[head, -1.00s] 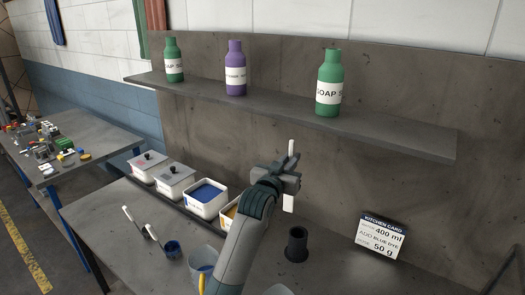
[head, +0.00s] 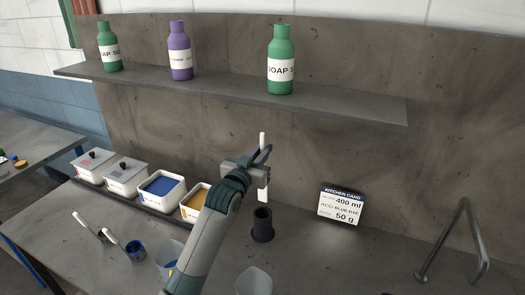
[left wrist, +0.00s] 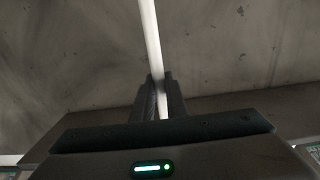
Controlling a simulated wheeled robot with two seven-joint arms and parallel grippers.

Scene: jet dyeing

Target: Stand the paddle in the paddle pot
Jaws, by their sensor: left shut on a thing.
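The white paddle (head: 262,189) is held upright in my left gripper (head: 262,162), which is shut on it. Its lower end hangs above the dark paddle pot (head: 262,226), and it looks nearly in line with it; whether they touch I cannot tell. The pot stands upright on the bench. In the left wrist view the paddle (left wrist: 150,35) runs up between the two fingers (left wrist: 160,98), slightly tilted. My right gripper is not in view.
Left on the bench stand lidded tubs (head: 126,177), an open tub of blue powder (head: 160,190) and one of yellow (head: 193,204). A clear beaker (head: 254,282) is in front. A shelf (head: 230,93) with bottles is above.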

